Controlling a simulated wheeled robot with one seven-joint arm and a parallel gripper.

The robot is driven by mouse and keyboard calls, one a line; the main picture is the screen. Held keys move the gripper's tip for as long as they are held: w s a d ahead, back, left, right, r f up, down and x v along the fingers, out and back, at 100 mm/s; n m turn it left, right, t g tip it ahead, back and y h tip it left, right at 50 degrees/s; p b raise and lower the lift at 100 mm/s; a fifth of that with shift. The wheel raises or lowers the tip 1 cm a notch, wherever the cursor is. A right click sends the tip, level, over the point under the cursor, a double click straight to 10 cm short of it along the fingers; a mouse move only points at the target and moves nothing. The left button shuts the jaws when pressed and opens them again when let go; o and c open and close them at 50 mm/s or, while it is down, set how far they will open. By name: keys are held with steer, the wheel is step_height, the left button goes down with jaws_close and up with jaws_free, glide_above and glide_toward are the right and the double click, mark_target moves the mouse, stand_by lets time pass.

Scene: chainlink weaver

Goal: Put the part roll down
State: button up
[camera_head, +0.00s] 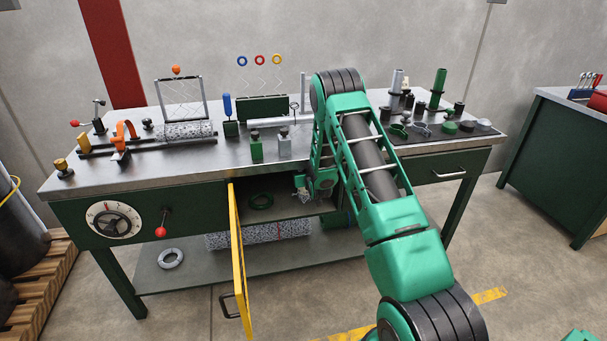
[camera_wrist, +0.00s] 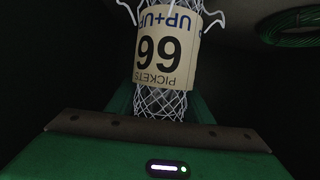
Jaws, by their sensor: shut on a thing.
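My gripper (camera_head: 310,188) is low in front of the bench, at the right side of the open compartment (camera_head: 285,208) under the bench top. In the wrist view my gripper (camera_wrist: 160,112) is shut on the part roll (camera_wrist: 160,102), a wire mesh roll with loose white wire ends and a cream label (camera_wrist: 166,47). The label's print is upside down, with "PICKETS" and a large two-digit number. In the head view the roll is small and mostly hidden by my gripper. I cannot tell whether it touches the compartment floor.
The yellow door (camera_head: 239,262) stands open at the compartment's left. A long mesh roll (camera_head: 260,234) lies on the lower shelf beside a pale ring (camera_head: 171,259). The bench top (camera_head: 200,165) carries several tools.

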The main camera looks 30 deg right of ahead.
steer(key=o, duration=1.2)
steer(key=shift+f, duration=0.1)
steer(key=shift+s, duration=0.1)
steer(key=v, duration=1.2)
